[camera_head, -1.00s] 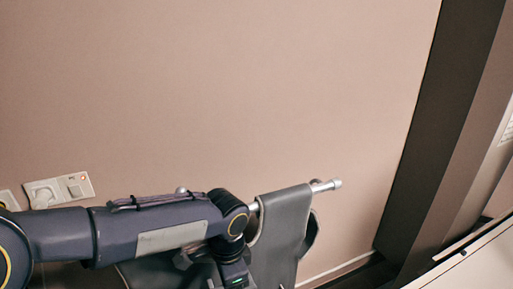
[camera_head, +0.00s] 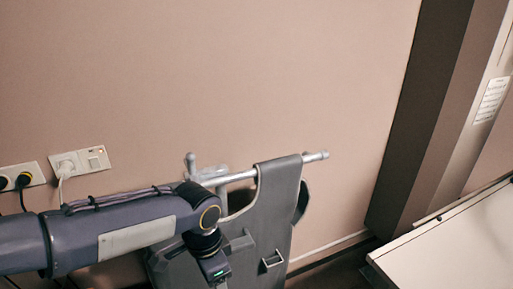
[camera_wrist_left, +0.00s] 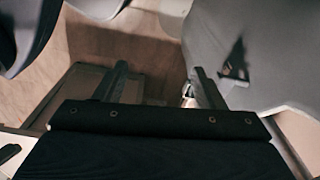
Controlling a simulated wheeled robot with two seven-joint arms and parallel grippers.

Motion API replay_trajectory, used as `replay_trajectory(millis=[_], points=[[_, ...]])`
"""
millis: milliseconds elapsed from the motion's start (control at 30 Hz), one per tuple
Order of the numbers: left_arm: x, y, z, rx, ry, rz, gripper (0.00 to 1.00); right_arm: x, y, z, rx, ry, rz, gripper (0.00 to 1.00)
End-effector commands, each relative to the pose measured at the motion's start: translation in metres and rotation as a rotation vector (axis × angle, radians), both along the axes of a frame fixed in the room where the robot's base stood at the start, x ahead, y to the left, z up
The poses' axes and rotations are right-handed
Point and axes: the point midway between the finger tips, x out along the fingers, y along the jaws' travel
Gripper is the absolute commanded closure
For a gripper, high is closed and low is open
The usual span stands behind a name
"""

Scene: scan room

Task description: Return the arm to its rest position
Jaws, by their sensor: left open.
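My left arm (camera_head: 120,235) comes in from the left in the head view and reaches across in front of a grey rack with a draped grey apron. Its wrist points down near the apron, and the fingers are out of that view. In the left wrist view my left gripper (camera_wrist_left: 160,85) is open, with its two dark fingers apart and nothing between them. Floor shows beyond the fingers. My right gripper is in neither view.
The grey apron (camera_head: 279,205) hangs on a metal rail (camera_head: 315,157) close to my left wrist. Wall sockets (camera_head: 80,162) with plugged cables are at left. A white table (camera_head: 450,240) stands at right, beside a dark door frame (camera_head: 420,110). The wall above is clear.

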Motion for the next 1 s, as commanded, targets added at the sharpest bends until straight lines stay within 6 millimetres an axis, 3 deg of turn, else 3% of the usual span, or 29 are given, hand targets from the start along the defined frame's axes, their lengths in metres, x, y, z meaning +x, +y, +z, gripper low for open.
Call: replay_trajectory(millis=[367,600,800,1000], points=[[-0.038,0.058,0.02,-0.135,-0.051,0.332,0.37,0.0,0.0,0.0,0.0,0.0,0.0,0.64],[-0.095,0.103,0.024,-0.333,-0.118,0.747,0.37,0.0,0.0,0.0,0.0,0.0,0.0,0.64],[-0.13,0.115,0.017,-0.498,-0.166,1.027,0.37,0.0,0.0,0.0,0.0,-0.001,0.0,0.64],[-0.141,0.115,0.013,-0.564,-0.184,1.126,0.37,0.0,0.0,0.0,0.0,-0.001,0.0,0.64]])
